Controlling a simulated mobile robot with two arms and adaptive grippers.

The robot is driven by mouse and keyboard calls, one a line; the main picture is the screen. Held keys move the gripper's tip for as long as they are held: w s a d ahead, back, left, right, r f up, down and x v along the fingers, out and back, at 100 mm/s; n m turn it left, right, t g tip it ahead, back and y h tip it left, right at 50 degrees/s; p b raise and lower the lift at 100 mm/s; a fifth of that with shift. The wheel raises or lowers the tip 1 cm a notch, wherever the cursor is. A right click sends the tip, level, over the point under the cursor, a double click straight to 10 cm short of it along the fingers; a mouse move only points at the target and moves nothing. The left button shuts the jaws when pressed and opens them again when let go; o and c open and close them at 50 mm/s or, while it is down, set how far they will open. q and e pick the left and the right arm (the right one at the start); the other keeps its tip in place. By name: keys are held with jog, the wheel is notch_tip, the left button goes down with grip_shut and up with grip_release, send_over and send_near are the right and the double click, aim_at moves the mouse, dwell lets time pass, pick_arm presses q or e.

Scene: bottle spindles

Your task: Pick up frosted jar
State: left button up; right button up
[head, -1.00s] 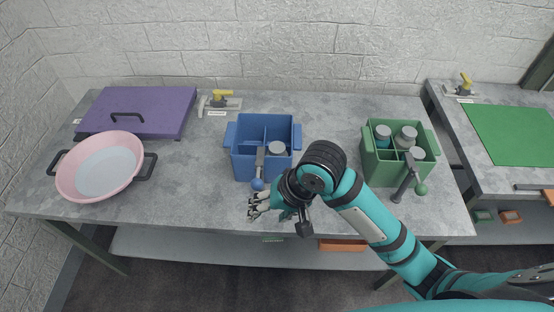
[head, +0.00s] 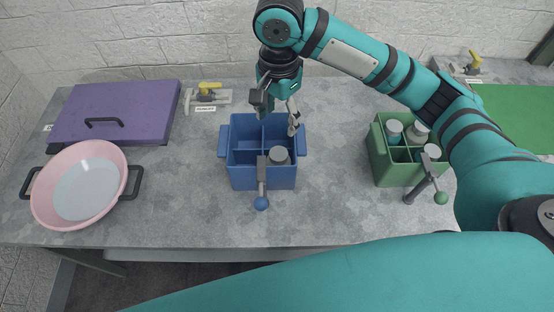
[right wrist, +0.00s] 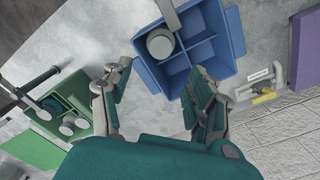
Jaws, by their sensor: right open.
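A grey-lidded jar (head: 279,156) stands upright in the front right compartment of the blue divided crate (head: 247,181). It also shows in the right wrist view (right wrist: 161,43). Its body is mostly hidden by the crate walls, so I cannot tell whether it is frosted. The green crate (head: 393,172) holds several lidded jars; one at its back right (head: 418,132) looks pale, others teal. My right gripper (head: 280,116) is open and empty, above the blue crate's back edge. In the right wrist view its fingers (right wrist: 163,86) are spread, with the jar beyond them. My left gripper is out of view.
The blue crate's handle with a ball end (head: 261,203) sticks out in front. A pink pan (head: 80,187) and purple board (head: 115,113) lie left. The table (head: 187,200) is clear between pan and crate.

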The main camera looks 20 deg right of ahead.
aim_at(278, 153)
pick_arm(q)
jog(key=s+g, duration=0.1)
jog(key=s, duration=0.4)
pick_arm(e)
notch_tip(278, 153, down, 6)
notch_tip(278, 153, down, 3)
jog(key=shift+w+f+p, duration=0.1)
jog(key=shift+w+p, duration=0.05)
jog(key=shift+p, duration=0.3)
notch_tip(278, 153, down, 4)
jog(key=shift+d+f+p, duration=0.1)
jog(key=shift+f+p, duration=0.1)
jog(key=shift+p, duration=0.3)
jog(key=shift+f, duration=0.3)
jog(key=c, duration=0.8)
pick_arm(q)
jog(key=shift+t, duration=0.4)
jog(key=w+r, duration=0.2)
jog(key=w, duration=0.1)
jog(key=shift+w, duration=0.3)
pick_arm(e)
grip_shut()
